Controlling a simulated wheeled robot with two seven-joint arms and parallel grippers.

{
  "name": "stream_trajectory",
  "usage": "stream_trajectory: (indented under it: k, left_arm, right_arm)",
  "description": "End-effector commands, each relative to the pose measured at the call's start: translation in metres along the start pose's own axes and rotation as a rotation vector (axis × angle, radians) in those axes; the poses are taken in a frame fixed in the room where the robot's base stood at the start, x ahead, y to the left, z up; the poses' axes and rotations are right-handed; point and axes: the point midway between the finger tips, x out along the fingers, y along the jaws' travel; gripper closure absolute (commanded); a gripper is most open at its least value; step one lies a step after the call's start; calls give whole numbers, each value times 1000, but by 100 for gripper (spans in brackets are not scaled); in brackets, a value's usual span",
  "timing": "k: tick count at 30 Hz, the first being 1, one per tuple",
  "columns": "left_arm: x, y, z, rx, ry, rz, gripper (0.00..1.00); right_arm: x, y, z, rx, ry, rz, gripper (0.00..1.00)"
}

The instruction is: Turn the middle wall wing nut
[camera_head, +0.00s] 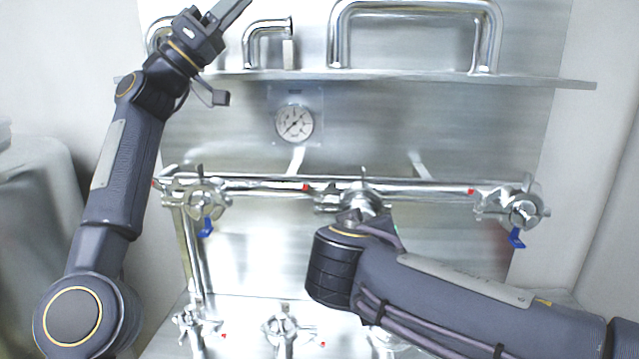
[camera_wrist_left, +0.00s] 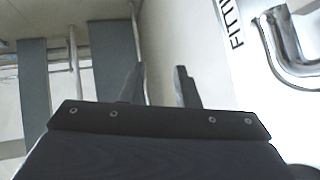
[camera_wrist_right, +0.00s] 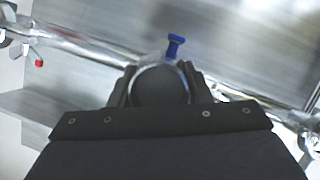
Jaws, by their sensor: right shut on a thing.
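The middle wall wing nut (camera_head: 362,197) is part of a shiny metal clamp on the horizontal wall pipe. The wrist of my right arm covers much of it in the head view. My right gripper (camera_wrist_right: 157,88) is at this clamp, its two fingers on either side of a round dark fitting with a bright rim. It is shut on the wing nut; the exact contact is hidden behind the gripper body. My left gripper (camera_head: 226,52) is raised at the upper left, its fingers apart and empty, as the left wrist view (camera_wrist_left: 158,88) also shows.
Similar clamps sit left (camera_head: 204,198) and right (camera_head: 522,208) on the wall pipe (camera_head: 428,190), with blue handles below. A pressure gauge (camera_head: 294,123) hangs above. A shelf edge (camera_head: 420,79) and bent pipes (camera_head: 415,5) are higher up. More clamps (camera_head: 281,329) stand lower down.

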Motion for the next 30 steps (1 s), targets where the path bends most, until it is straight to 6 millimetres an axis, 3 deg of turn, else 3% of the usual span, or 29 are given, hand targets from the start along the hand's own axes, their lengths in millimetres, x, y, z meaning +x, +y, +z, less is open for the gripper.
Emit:
stream_trajectory:
  k: [1, 6, 9, 12, 15, 19, 30]
  left_arm:
    - [-7, -3, 26, 63, -122, 19, 72]
    - [-51, -17, 110, 211, -556, 87, 72]
    - [-88, -27, 148, 239, -786, 116, 72]
    - [-121, -33, 171, 238, -965, 136, 72]
    - [-147, -36, 183, 227, -1087, 150, 72]
    - [-163, -37, 191, 212, -1163, 159, 72]
    - [-154, -36, 221, 209, -1177, 164, 72]
  right_arm:
    - [0, 0, -1, 0, 1, 0, 92]
    - [0, 0, -1, 1, 1, 0, 92]
    - [0, 0, -1, 1, 1, 0, 92]
    - [0, 0, 0, 1, 1, 0, 92]
    - [0, 0, -1, 1, 1, 0, 92]
    - [0, 0, 0, 1, 1, 0, 92]
    - [0, 0, 0, 1, 1, 0, 92]
